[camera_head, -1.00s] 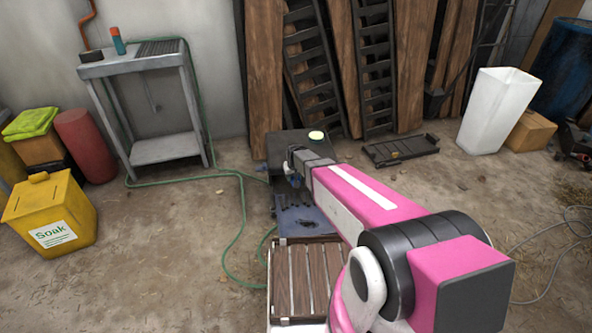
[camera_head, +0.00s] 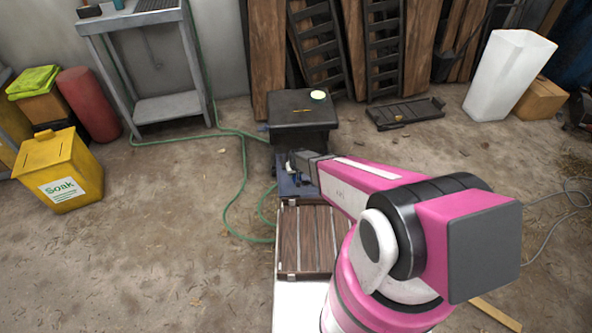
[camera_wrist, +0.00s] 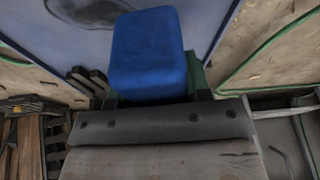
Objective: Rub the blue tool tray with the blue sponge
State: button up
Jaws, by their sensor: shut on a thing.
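The blue sponge (camera_wrist: 148,50) is held between the fingers of my gripper (camera_wrist: 153,97) in the wrist view. Behind the sponge lies the blue tool tray (camera_wrist: 70,42), with a dark smudge on its upper left part. In the head view my gripper (camera_head: 293,170) is over the tray (camera_head: 286,188), and the arm hides much of it. The sponge is too small there to make out clearly. I cannot tell whether the sponge touches the tray.
A dark box (camera_head: 296,108) with a pale round object (camera_head: 318,95) on top stands just behind the tray. A slatted wooden surface (camera_head: 305,240) is in front. A green hose (camera_head: 236,190) lies to the left. A yellow Soak bin (camera_head: 62,170) stands farther left.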

dwell(0.3)
jog(key=shift+f, duration=2.4)
jog(key=shift+c, duration=0.4)
jog(key=shift+d, duration=0.1)
jog(key=shift+w+d+f, duration=0.2)
jog(key=shift+d, duration=1.5)
jog(key=shift+w+d+f, duration=0.2)
jog(key=shift+d+f, duration=0.05)
jog(key=shift+d, duration=1.5)
jog(key=shift+w+d+f, duration=0.2)
jog(key=shift+d, duration=1.5)
jog(key=shift+w+d+r, duration=0.1)
jog(key=shift+d, duration=0.75)
jog(key=shift+a, duration=0.1)
